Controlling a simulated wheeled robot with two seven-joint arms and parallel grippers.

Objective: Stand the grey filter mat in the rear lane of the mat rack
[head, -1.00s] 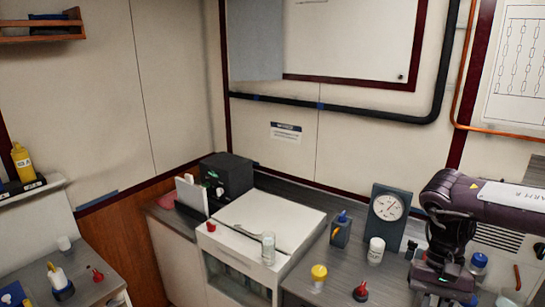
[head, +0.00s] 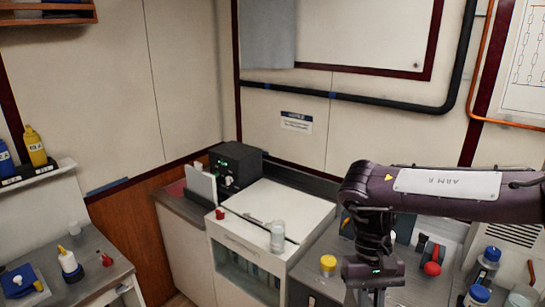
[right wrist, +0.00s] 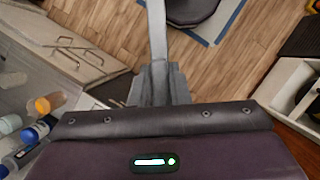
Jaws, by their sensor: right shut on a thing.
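My right gripper (head: 374,297) is at the lower edge of the head view, in front of the worktop. In the right wrist view my right gripper (right wrist: 160,84) is shut on a thin grey strip, which looks like the grey filter mat (right wrist: 156,35) seen edge-on, pointing away from the palm. In the head view the mat is not clearly visible. A dark holder with pale upright sheets, possibly the mat rack (head: 197,210), stands at the left end of the worktop. Its lanes cannot be made out. My left gripper is out of view.
A black box (head: 236,165) stands behind the holder. A white cabinet (head: 276,207) with a clear jar (head: 277,237) on top lies between holder and gripper. A yellow-capped container (head: 328,264) and several bottles stand near my right arm. The wrist view shows wooden floor (right wrist: 105,25) below.

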